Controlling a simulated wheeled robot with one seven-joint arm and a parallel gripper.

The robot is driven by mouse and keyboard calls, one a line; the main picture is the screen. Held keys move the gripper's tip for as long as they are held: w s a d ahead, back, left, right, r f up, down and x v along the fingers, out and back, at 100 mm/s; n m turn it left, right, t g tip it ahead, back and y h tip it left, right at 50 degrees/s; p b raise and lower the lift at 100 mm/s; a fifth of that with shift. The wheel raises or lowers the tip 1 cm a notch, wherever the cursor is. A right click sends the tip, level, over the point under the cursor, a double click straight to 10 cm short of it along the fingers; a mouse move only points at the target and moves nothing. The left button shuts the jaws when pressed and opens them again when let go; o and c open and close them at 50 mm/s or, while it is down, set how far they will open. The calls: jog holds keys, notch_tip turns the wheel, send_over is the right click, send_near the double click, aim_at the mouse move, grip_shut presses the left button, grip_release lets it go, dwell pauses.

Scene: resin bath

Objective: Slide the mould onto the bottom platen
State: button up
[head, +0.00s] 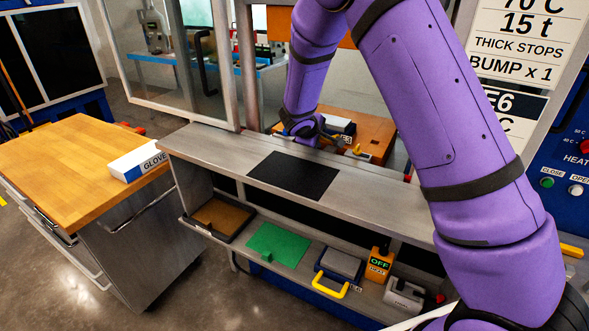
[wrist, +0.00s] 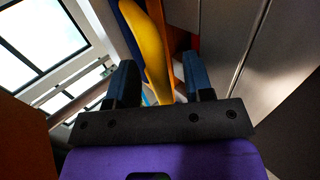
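In the head view, the bottom platen (head: 378,128) looks like the orange-brown slab inside the press, behind the steel bench. A small block with a dark top and pale front (head: 341,126), which may be the mould, sits at its near left part. Small yellow parts (head: 357,149) show just in front of it. My arm reaches over the bench, and its end is beside this block; my fingers are hidden there. In the wrist view, my gripper (wrist: 160,82) has its two dark fingers apart. A yellow bar (wrist: 150,45) shows in the gap beyond them; I cannot tell whether they touch it.
The bench top (head: 210,145) is clear except for a black mat (head: 293,175). Its lower shelf holds a brown-floored tray (head: 222,214), a green sheet (head: 278,244), a grey block with a yellow handle (head: 330,285) and an orange box (head: 379,266). A glove box (head: 138,163) lies on the wooden table.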

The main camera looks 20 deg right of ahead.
jog(key=shift+v, duration=4)
jog(key=v, duration=1)
jog(key=s+d+r+m+g+y, duration=0.1)
jog(key=s+d+r+m, duration=0.2)
jog(key=s+d+r, duration=0.35)
jog(key=s+d+r+m+g+y, duration=0.15)
jog(key=s+d+r, duration=0.25)
jog(key=s, duration=0.5)
jog(key=s+r+m+y, duration=0.3)
jog(key=s+m+y, duration=0.1)
jog(key=s, duration=1.5)
jog(key=shift+s+t, duration=0.25)
jog(key=shift+t, duration=0.1)
